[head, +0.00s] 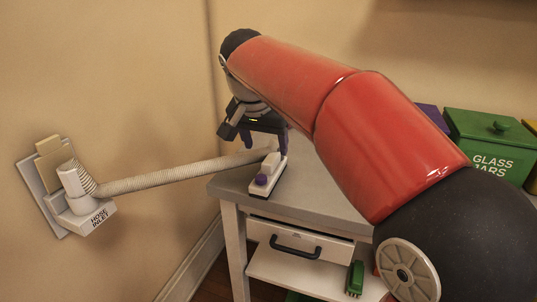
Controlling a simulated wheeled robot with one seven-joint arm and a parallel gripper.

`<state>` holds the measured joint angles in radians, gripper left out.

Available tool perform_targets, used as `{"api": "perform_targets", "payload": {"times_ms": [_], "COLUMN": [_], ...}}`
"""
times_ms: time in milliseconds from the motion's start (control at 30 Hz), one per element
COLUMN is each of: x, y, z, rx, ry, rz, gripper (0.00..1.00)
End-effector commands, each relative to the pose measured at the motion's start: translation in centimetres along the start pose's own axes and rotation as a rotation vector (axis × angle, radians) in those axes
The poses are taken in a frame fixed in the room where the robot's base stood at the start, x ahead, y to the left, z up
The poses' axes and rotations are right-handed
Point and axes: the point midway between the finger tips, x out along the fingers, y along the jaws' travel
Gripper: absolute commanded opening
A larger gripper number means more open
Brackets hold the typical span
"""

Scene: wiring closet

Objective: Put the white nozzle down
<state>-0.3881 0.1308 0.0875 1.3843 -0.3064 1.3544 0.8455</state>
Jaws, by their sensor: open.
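The white nozzle (270,170) rests on the grey top of the cabinet (235,186), near its left end. It has a dark base edge and a purple knob at its near end. A ribbed beige hose (180,177) runs from beside the nozzle to the wall inlet. My gripper (264,144) is open, pointing down just above and behind the nozzle. Its purple fingers stand apart; whether they touch the nozzle or hose, I cannot tell.
The wall fitting marked HOSE INLET (92,216) is at the left. A green GLASS JARS bin (490,138) stands at the right, with a purple bin (433,117) beside it. The cabinet has a white drawer (315,243); a green brush-like item (355,278) lies on a shelf below.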

Motion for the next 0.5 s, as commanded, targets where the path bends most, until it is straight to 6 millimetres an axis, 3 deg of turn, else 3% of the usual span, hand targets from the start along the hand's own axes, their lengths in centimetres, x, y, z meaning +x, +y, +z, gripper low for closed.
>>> {"api": "perform_targets", "payload": {"times_ms": [200, 500], "x": [-3.3, -4.0], "y": [0.0, 0.7], "z": [-0.1, 0.1], "rx": [0.001, -0.006], "ry": [0.001, 0.001], "rz": [0.000, -0.001], "gripper": [0.63, 0.63]}}
